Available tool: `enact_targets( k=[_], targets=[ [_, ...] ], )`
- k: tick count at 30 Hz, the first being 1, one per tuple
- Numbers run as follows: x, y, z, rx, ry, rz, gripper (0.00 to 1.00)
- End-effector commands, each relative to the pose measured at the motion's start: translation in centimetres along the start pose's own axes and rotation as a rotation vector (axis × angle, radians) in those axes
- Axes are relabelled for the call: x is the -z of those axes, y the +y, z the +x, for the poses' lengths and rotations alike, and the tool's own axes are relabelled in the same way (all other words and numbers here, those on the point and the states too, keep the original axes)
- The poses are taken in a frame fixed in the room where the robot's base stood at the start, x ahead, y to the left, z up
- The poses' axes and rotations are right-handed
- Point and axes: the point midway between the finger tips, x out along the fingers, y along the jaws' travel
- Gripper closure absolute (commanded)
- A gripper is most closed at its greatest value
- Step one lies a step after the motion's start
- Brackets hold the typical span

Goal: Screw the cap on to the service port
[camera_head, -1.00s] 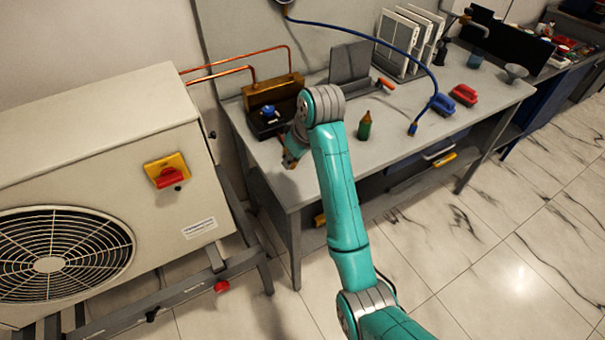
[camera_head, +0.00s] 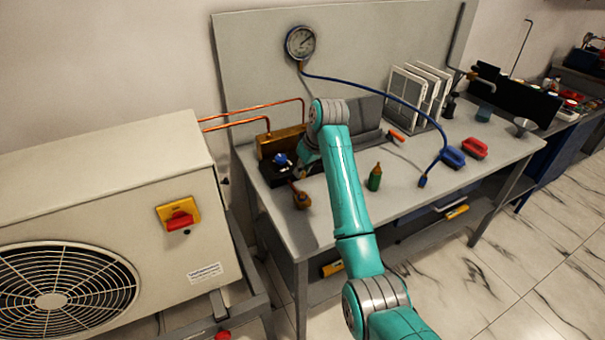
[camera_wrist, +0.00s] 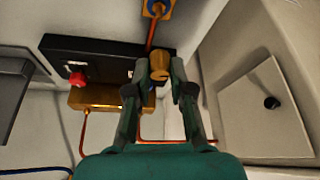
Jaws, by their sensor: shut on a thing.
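My gripper (camera_wrist: 158,80) is shut on a small brass cap (camera_wrist: 159,67), held between its fingertips in the wrist view. Beyond the fingertips, at the top edge of the wrist view, a brass fitting (camera_wrist: 157,9) with a blue centre sits at the end of a copper tube; it looks like the service port. The cap is apart from that fitting in the picture; depth is hard to judge. In the head view the brass fitting (camera_head: 301,200) shows near the bench's left front, just below my gripper (camera_head: 304,166), which my arm partly hides.
A black block (camera_head: 281,173) with a blue knob and a brass block (camera_head: 281,142) stand behind the fitting. A green bottle (camera_head: 375,178) stands to the right. A grey outdoor unit (camera_head: 110,170) stands left. A blue hose (camera_head: 390,97) runs from a gauge (camera_head: 300,43).

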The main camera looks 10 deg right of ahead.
Motion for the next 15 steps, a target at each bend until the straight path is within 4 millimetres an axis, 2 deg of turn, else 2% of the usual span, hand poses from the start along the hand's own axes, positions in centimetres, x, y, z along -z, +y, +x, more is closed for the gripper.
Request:
enact_targets(
  k=[8, 15],
  targets=[
    [-0.07, -0.04, 0.07, -0.001, 0.001, 0.002, 1.00],
    [-0.42, -0.04, 0.91, -0.001, 0.000, 0.001, 1.00]
  ],
)
